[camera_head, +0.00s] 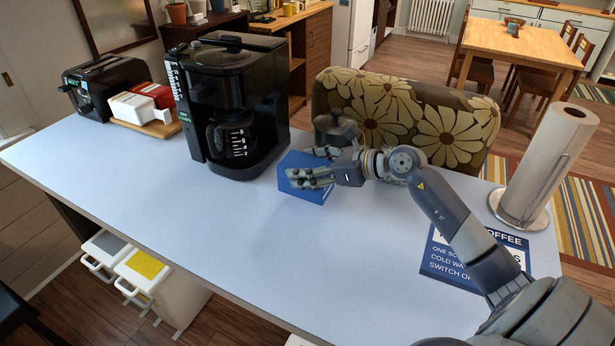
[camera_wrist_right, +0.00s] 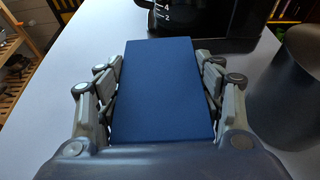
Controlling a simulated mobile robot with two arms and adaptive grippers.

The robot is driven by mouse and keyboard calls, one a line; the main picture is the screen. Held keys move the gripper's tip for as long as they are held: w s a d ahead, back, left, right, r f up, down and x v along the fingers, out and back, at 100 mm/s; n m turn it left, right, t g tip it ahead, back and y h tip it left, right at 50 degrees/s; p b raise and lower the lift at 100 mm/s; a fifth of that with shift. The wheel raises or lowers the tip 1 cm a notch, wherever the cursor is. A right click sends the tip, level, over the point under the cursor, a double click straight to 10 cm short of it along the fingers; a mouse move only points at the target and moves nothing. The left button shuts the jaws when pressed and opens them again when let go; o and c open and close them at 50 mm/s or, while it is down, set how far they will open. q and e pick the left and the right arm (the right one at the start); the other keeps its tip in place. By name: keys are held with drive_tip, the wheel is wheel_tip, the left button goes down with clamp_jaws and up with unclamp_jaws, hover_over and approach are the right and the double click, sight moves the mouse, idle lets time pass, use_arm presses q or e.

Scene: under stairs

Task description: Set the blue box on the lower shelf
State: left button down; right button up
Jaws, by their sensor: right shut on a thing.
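The blue box (camera_head: 303,187) is on or just above the light-blue counter, right of the coffee maker; I cannot tell whether it touches the counter. My right gripper (camera_head: 312,166) reaches in from the right and is shut on the box. In the right wrist view the blue box (camera_wrist_right: 166,88) fills the space between the two fingers of my right gripper (camera_wrist_right: 165,95), with a finger against each side. My left gripper is not in view. I cannot make out a lower shelf in these frames.
A black coffee maker (camera_head: 229,105) stands close left of the box. A grey metal pot (camera_head: 335,132) is just behind it. A paper towel roll (camera_head: 549,165) and a blue sign (camera_head: 456,264) are at the right. The counter's front middle (camera_head: 190,210) is clear.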

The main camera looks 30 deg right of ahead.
drive_tip(key=shift+f+p, duration=0.3)
drive_tip(key=shift+f, duration=1.4)
drive_tip(key=shift+s, duration=0.1)
drive_tip(key=shift+f, duration=0.2)
drive_tip(key=o, duration=1.6)
drive_tip(key=shift+o, duration=0.2)
drive_tip(key=shift+r, duration=0.1)
